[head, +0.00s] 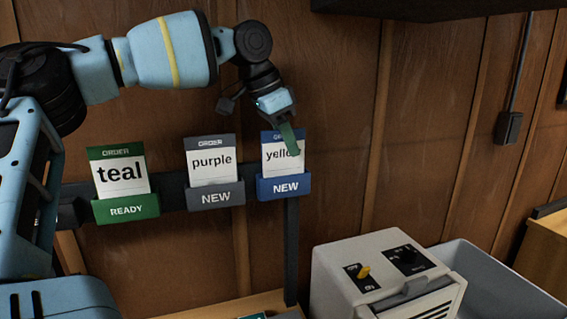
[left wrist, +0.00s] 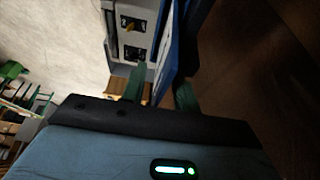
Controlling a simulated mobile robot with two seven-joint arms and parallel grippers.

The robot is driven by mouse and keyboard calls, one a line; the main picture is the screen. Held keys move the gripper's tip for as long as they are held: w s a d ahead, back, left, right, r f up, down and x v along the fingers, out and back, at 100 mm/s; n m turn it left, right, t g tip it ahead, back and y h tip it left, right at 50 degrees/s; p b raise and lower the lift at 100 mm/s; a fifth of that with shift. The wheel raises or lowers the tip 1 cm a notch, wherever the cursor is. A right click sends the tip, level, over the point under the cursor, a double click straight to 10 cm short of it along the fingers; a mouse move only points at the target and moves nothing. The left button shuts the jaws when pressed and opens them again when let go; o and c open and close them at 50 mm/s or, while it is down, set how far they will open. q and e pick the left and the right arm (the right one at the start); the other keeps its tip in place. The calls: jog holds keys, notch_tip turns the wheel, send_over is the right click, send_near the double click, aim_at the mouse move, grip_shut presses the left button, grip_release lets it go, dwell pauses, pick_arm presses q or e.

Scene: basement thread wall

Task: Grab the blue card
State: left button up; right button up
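The blue card (head: 283,153) has a blue top band and the word "yellow" on white. It stands upright in a blue holder (head: 284,187) marked "NEW" on the wall. My left gripper (head: 290,140) is at the card's upper right, with one green finger in front of the card and covering part of the word. In the left wrist view, the two green fingers (left wrist: 160,90) are apart, with a blue edge-on panel (left wrist: 170,55) between them. They look open around the card; I cannot tell whether either touches it. My right gripper is not in view.
A teal card (head: 121,173) in a green "READY" holder and a purple card (head: 211,164) in a grey "NEW" holder stand to the left on the same rail. A light grey machine (head: 375,265) with a yellow knob and a grey bin (head: 490,280) are below right.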

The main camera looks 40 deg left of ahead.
pick_arm(q)
jog(key=shift+f, duration=0.2)
dwell(0.4)
grip_shut()
